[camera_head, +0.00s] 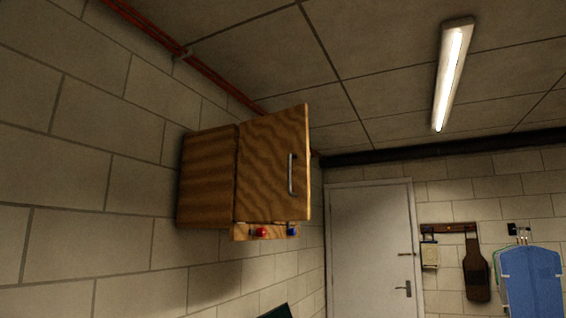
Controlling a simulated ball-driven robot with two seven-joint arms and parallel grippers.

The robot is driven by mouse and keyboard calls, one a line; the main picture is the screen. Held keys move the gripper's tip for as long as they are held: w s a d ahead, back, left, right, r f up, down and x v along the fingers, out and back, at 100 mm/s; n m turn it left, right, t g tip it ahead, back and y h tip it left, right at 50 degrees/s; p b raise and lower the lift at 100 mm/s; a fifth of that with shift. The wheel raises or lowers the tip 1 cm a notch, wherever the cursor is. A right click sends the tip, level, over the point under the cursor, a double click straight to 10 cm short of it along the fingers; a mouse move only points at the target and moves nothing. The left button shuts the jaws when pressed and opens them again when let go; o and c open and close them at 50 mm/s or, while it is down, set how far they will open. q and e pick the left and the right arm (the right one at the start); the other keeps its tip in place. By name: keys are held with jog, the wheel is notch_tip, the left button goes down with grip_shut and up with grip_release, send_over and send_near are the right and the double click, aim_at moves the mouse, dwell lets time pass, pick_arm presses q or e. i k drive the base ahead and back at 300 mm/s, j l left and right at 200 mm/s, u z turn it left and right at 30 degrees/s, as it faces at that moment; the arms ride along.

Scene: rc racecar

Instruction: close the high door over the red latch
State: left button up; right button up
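A wooden cabinet (208,180) is mounted high on the left block wall. Its wooden door (265,165) carries a vertical metal handle (291,174) near its right edge. The door looks swung outward, its right edge taller and seemingly nearer to me; the inside of the cabinet is hidden. Below the door is a light wooden strip (243,232) with a red knob (261,232), which looks like the red latch, and a blue knob (293,232) to its right. Neither of my grippers can be made out.
A dark shape (277,312) is cut off at the bottom edge; I cannot tell what it is. A white room door (368,250) stands in the back wall. A rack (448,228) and a blue board (532,280) are at right. Red pipes (210,73) run along the ceiling.

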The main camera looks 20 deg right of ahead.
aim_at(274, 182)
jog(key=z, duration=0.7)
